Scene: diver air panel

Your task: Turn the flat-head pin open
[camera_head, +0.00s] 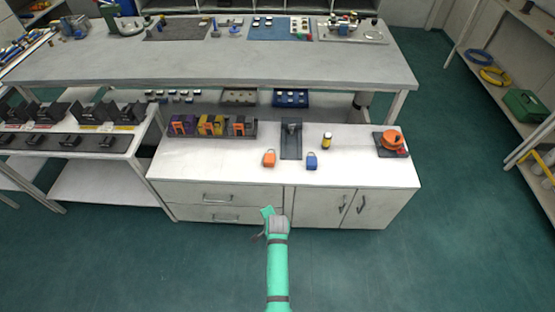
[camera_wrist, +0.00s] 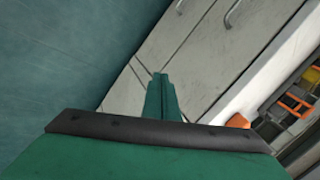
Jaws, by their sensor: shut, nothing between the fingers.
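I cannot make out the flat-head pin for certain in either view. A dark upright plate with a grey fitting (camera_head: 291,140) stands in the middle of the white cabinet top. An orange round device (camera_head: 393,144) sits on a dark base at the right end of that top. My gripper (camera_head: 267,211) is in front of the cabinet, below its top edge and apart from everything. In the wrist view my gripper's fingers (camera_wrist: 160,80) are together and empty, in front of the pale cabinet front.
An orange padlock (camera_head: 269,159) and a blue padlock (camera_head: 311,162) sit near the front edge of the cabinet top (camera_head: 220,165). A small yellow-and-dark bottle (camera_head: 327,142) stands nearby. A rack of coloured blocks (camera_head: 212,126) is at the left. The green floor in front is clear.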

